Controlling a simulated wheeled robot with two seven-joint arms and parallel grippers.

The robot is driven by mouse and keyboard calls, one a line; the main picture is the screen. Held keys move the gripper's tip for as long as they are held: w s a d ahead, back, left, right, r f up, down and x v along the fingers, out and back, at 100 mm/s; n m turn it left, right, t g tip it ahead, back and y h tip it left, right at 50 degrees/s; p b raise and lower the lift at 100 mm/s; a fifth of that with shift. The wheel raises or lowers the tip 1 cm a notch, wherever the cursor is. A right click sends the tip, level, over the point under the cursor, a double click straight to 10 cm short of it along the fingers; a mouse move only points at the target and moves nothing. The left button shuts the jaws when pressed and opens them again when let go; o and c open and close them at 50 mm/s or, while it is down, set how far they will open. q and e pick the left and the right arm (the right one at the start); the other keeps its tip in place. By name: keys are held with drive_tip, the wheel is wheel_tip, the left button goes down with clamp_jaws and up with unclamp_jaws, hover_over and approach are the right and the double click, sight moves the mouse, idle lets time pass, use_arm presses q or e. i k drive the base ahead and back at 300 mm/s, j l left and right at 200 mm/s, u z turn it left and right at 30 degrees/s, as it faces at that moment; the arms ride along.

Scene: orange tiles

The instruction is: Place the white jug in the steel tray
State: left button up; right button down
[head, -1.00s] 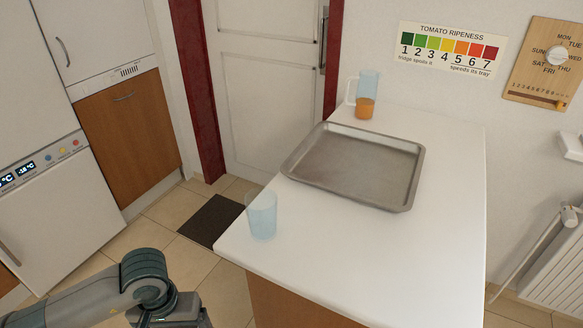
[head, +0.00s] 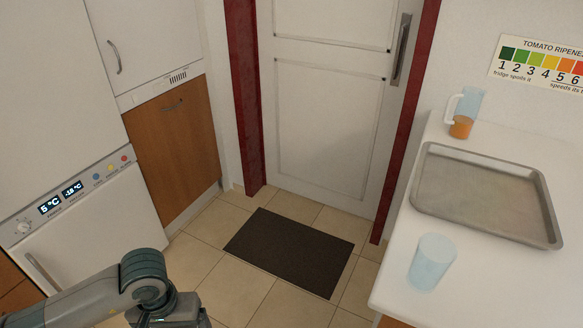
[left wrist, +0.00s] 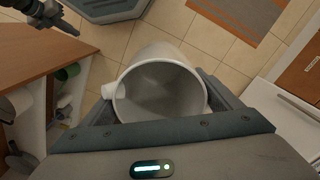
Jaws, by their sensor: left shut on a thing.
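The steel tray (head: 482,192) lies flat and empty on the white counter at the right of the head view. The white jug (left wrist: 160,88) shows only in the left wrist view, seen from above into its open, empty-looking inside. My left gripper (left wrist: 163,104) is shut on the jug, with a finger on either side of it. In the head view only part of my left arm shows at the lower left; its gripper and the jug are out of that frame.
A clear blue cup (head: 432,262) stands on the counter (head: 400,292) near its front left corner, before the tray. A jug with orange contents (head: 462,125) stands behind the tray. A dark mat (head: 290,250) lies on the tiled floor before the door. A fridge (head: 90,215) stands left.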

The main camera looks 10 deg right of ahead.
sight(486, 210)
drive_tip(key=i+j, duration=0.15)
drive_tip(key=j, duration=0.25)
drive_tip(key=i+j, duration=0.1)
drive_tip(key=j, duration=0.3)
drive_tip(key=i+j, duration=0.15)
drive_tip(key=j, duration=0.25)
drive_tip(key=i+j, duration=0.15)
drive_tip(key=j, duration=0.25)
drive_tip(key=z, duration=2.75)
